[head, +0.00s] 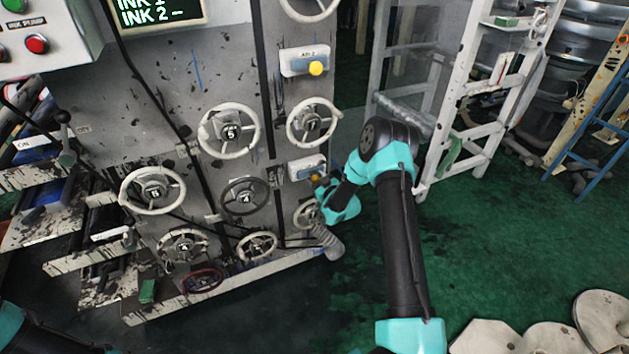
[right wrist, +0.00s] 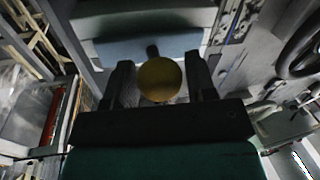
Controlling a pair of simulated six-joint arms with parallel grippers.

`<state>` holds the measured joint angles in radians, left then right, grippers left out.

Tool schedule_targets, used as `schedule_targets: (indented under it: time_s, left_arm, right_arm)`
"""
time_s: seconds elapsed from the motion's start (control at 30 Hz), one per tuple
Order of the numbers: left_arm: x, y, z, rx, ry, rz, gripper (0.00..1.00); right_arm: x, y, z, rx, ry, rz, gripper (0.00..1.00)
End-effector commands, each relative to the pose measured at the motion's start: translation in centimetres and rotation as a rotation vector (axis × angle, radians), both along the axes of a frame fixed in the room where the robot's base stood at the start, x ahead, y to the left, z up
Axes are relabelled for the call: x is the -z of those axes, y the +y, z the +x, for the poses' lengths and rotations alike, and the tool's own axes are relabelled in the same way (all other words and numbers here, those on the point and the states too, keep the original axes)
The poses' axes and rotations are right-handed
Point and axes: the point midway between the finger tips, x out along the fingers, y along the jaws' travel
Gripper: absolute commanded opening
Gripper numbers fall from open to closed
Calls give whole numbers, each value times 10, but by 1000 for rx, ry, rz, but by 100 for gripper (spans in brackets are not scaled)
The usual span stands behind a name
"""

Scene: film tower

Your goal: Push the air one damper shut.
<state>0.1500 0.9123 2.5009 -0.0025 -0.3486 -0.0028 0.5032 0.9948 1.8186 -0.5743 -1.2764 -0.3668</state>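The lower damper box (head: 306,167), with a white plate and a blue-grey slide, is on the right edge of the press panel; its label is too small to read. Its yellow knob (head: 313,177) is partly hidden by my right gripper (head: 321,185). In the right wrist view the round yellow knob (right wrist: 160,79) sits between the two dark fingers of my right gripper (right wrist: 160,84). The fingers are apart, with a narrow gap on each side of the knob. The damper plate (right wrist: 145,48) is just beyond. My left gripper is not in view.
The upper damper, labelled AIR 2 (head: 305,60), has its own yellow knob. A handwheel (head: 312,122) is between the two dampers, and a smaller handwheel (head: 307,214) is below the lower one. A white ladder frame (head: 465,100) stands to the right. Green floor (head: 540,240) is open there.

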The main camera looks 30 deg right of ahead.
Motion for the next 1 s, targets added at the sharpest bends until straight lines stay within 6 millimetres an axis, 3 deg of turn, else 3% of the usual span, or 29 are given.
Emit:
schedule_targets:
  time_s: [0.13, 0.57, 1.0]
  left_arm:
    - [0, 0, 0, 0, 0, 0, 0]
    - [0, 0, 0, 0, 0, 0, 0]
    - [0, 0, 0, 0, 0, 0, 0]
  right_arm:
    - [0, 0, 0, 0, 0, 0, 65]
    - [0, -1, -10, 1, 1, 1, 65]
    - [0, -4, -85, 2, 3, 2, 65]
